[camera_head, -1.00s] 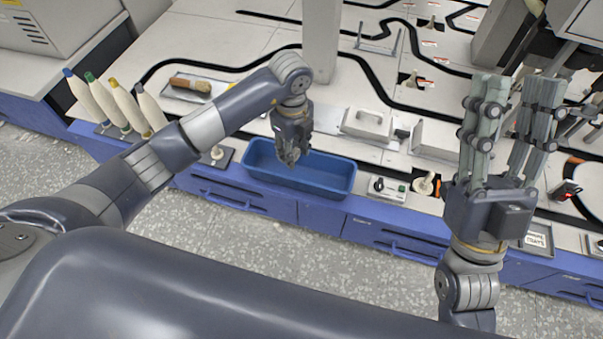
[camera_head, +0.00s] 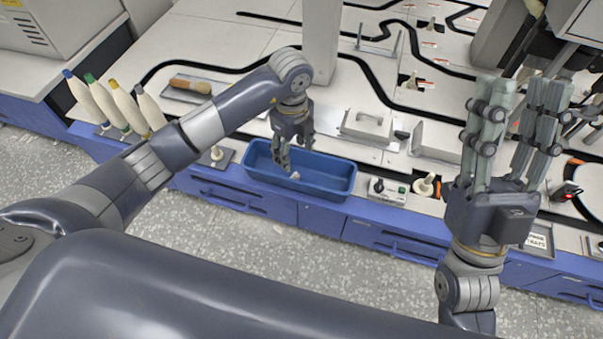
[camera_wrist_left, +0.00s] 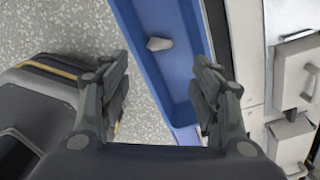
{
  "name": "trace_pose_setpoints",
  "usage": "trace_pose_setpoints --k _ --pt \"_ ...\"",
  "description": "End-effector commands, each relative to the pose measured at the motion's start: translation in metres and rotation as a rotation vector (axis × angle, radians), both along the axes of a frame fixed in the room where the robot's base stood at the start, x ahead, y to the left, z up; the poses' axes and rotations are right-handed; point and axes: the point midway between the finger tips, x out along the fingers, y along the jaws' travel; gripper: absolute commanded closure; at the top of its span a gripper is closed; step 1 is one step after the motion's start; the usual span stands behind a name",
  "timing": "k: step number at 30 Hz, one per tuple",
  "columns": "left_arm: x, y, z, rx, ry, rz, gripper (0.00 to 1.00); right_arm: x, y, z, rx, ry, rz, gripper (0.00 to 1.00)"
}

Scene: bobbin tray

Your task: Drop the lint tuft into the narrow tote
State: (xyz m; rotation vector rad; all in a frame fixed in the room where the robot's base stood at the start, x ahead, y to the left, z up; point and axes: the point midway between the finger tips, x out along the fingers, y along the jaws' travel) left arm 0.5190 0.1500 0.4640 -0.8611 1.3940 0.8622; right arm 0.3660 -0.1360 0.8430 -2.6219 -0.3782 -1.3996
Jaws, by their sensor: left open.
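The narrow tote is a long blue open bin (camera_head: 335,184) at the front edge of the bench; it also shows in the left wrist view (camera_wrist_left: 190,60). The lint tuft (camera_head: 295,176) is a small pale lump, seen over the tote's interior in the left wrist view (camera_wrist_left: 159,44). I cannot tell whether it rests on the floor of the tote. My left gripper (camera_head: 283,164) is above the tote, its fingers spread apart and empty, with the tuft clear of them. My right gripper (camera_head: 510,125) is raised at the right with its fingers pointing up, apart and empty.
Several cone-topped bobbins (camera_head: 107,103) stand left of the tote. A brush (camera_head: 190,85) lies in a tray behind them. Metal boxes (camera_head: 367,126) sit behind the tote, and a small switch box (camera_head: 388,190) is just right of it. A grey pillar (camera_head: 321,40) rises behind my left arm.

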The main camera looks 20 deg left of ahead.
Motion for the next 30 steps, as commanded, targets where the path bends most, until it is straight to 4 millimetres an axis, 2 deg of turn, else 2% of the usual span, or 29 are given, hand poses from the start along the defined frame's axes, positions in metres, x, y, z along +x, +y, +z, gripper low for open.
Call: trace_pose_setpoints --k 9,15,21,30 --pt "0.002 0.000 0.067 -0.001 -0.006 0.000 0.43 0.000 0.000 0.000 0.000 -0.001 0.000 0.60" --pt "0.001 0.001 0.099 0.002 -0.004 -0.001 0.43 0.000 0.000 0.000 0.000 -0.001 0.000 0.60" --pt "0.000 0.001 0.111 0.002 -0.001 0.000 0.43 0.000 0.000 0.000 0.000 -0.001 0.000 0.60" --pt "0.000 0.000 0.112 0.000 0.000 0.000 0.43 0.000 0.000 0.000 0.000 -0.001 0.000 0.60"
